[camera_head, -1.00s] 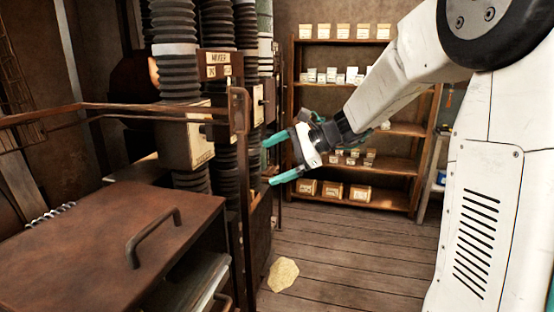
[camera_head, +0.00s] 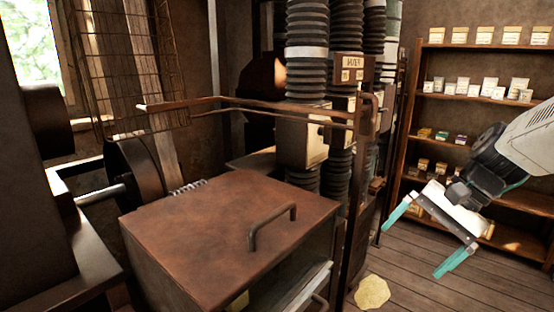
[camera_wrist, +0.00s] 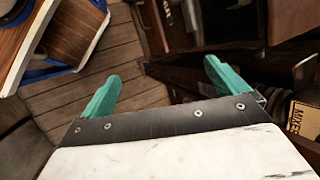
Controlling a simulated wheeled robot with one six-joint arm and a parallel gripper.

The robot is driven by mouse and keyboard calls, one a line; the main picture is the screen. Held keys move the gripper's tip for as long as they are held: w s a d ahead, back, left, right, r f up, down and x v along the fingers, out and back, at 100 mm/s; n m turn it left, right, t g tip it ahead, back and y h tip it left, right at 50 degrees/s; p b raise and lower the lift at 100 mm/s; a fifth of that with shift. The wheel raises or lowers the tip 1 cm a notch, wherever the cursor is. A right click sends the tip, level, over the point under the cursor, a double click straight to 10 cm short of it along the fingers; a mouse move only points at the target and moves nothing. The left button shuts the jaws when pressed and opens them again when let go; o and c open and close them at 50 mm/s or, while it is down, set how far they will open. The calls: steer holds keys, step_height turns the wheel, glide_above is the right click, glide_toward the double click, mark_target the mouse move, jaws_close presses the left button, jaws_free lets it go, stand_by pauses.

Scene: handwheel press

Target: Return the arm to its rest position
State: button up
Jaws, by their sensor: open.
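My gripper (camera_head: 422,243) is at the right of the head view, held in the air over the wooden floor. Its two teal fingers are spread wide apart with nothing between them. My white arm comes in from the right edge. In the wrist view my gripper (camera_wrist: 160,85) also shows both teal fingers apart, with floorboards and dark machinery beyond them. No object touches the fingers.
A brown metal box with a handle (camera_head: 230,222) stands in front, beside a rusty rail (camera_head: 245,102) and black ribbed columns (camera_head: 306,65). A shelf with small boxes (camera_head: 470,47) is behind my arm. A yellowish patch (camera_head: 372,292) lies on the floor.

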steer(key=s+n+h, duration=0.6)
steer(key=s+n, duration=0.2)
steer(key=s, duration=0.8)
steer(key=shift+s+r+t, duration=0.35)
steer(key=shift+t, duration=0.05)
